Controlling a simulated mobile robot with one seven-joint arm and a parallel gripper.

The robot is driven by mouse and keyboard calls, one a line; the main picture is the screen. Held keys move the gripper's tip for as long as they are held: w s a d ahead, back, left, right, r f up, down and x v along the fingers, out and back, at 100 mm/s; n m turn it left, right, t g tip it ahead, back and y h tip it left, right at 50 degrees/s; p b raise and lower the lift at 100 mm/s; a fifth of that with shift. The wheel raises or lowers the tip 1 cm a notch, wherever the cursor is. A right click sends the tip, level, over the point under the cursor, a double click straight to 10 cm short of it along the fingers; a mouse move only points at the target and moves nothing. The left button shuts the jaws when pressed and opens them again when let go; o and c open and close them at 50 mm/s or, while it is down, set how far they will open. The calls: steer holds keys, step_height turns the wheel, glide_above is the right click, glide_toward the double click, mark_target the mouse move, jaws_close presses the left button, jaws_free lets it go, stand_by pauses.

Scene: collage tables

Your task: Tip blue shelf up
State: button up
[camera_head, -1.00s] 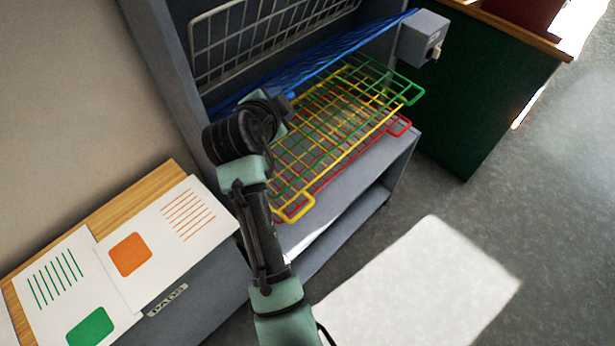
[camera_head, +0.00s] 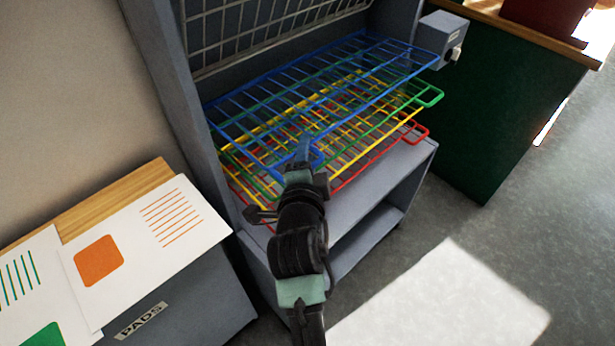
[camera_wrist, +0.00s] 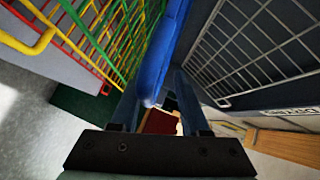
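The blue shelf (camera_head: 270,98) is a wire rack in a grey cabinet. In the head view it lies lowered, close above the green and yellow racks. My gripper (camera_head: 303,150) is at its front edge, by a small blue loop. In the wrist view, the blue shelf (camera_wrist: 165,55) shows nearly edge-on as a thick blue bar. It runs between my fingers, close to the left one. The fingers (camera_wrist: 160,100) stand apart with a visible gap; I see no clear grip on the bar. My wrist hides part of the racks below.
Green (camera_head: 432,97), yellow (camera_head: 225,150) and red (camera_head: 417,133) racks lie below. A grey wire rack (camera_head: 260,30) stands raised behind. A grey box (camera_head: 440,38) juts from the cabinet's right side. Paper sheets (camera_head: 150,240) lie at left. Open floor is at right.

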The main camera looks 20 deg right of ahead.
steer(key=shift+s+f+m+t+b, duration=0.1)
steer(key=shift+f+m+t+b, duration=0.35)
steer(key=shift+f+b, duration=1)
steer(key=shift+f, duration=0.1)
